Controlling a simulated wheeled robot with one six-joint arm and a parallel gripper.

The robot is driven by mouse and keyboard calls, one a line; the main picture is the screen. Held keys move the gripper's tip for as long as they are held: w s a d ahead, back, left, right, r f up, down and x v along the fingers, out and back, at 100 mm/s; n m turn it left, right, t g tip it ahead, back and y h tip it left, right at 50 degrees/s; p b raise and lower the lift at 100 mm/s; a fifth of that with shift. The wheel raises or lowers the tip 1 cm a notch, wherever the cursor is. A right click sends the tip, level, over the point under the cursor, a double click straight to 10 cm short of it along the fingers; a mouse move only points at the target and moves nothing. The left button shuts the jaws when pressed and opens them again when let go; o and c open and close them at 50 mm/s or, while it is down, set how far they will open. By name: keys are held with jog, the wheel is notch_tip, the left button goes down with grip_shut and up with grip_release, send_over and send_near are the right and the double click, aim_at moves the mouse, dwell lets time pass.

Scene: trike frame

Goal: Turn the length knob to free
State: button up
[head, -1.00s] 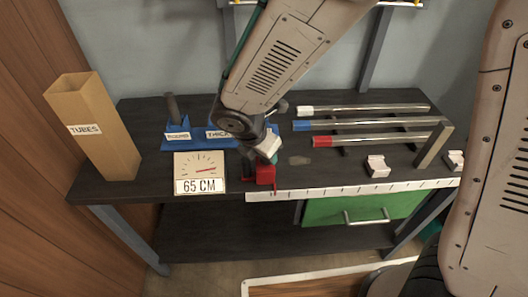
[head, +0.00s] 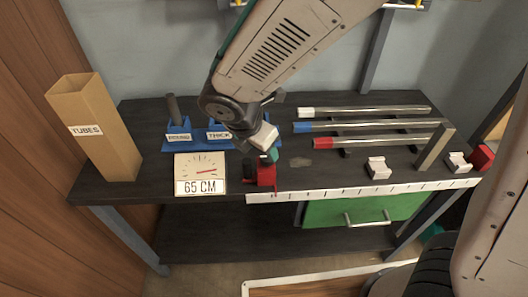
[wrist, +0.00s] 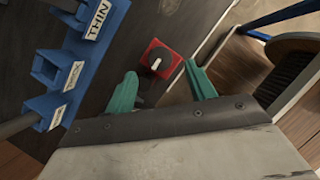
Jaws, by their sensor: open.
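A gauge plate (head: 200,174) reads 65 CM.
A blue rack (head: 205,136) with labelled slots stands behind the gauge. Several metal tubes with coloured ends (head: 365,125) lie at the right. A cardboard tubes box (head: 95,130) stands at the left. A white ruler strip (head: 350,192) runs along the front edge.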

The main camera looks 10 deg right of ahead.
jog(key=shift+v, duration=1.7)
jog(key=s+d+r+m+y, duration=0.1)
jog(key=s+d+r+m, duration=0.3)
jog(key=d+m, duration=0.4)
jog(key=s+d+r+m+g+y, duration=0.1)
jog(key=s+d+r+m, duration=0.3)
jog(key=s+d+m, duration=0.3)
jog(key=s+d+r+m+y, duration=0.1)
jog(key=s+d+r+m, duration=0.3)
jog(key=m, duration=0.8)
jog(key=s+d, duration=0.2)
jog(key=d, duration=0.2)
jog(key=shift+s+d+g, duration=0.2)
jog(key=shift+d+g, duration=0.15)
jog(key=shift+g, duration=0.05)
